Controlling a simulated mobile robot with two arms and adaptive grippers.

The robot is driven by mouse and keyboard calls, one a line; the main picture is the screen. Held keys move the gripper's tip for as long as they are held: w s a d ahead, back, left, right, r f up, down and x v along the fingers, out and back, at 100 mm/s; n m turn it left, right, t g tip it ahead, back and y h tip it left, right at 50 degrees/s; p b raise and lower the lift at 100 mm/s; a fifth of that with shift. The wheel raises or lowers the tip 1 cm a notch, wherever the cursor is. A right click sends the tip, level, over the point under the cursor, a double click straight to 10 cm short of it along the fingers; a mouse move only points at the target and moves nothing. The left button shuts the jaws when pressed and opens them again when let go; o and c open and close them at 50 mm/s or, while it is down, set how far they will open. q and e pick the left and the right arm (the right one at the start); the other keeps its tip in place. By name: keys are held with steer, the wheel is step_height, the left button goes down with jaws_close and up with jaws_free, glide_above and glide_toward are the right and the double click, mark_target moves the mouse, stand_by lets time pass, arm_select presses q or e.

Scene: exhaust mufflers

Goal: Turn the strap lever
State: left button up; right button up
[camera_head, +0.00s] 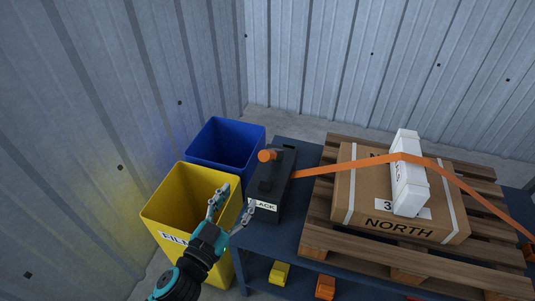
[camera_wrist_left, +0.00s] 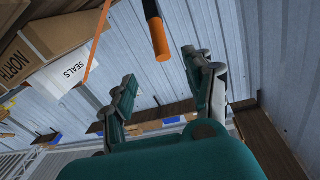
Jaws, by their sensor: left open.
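The strap lever (camera_head: 267,156) has an orange grip and stands on a dark ratchet box (camera_head: 268,183) with a label at its near end, which reads in part "LACK". An orange strap (camera_head: 345,163) runs from this box to the right over the load. My left gripper (camera_head: 230,207) is open and empty, to the near left of the lever and apart from it. In the left wrist view the lever's orange grip (camera_wrist_left: 159,38) shows just beyond the open fingers (camera_wrist_left: 159,67), between their tips in the picture. My right gripper is not in view.
A yellow bin (camera_head: 165,205) and a blue bin (camera_head: 222,142) stand left of the blue table (camera_head: 300,152). On the table, a pallet (camera_head: 325,242) bears a carton marked NORTH (camera_head: 375,210) with a white box (camera_head: 407,180) strapped on top. Corrugated walls stand close behind and left.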

mark_target(268, 154)
arm_select(q)
steer(key=p+x, duration=0.1)
steer(key=x, duration=1.6)
steer(key=shift+f, duration=0.1)
jaws_close()
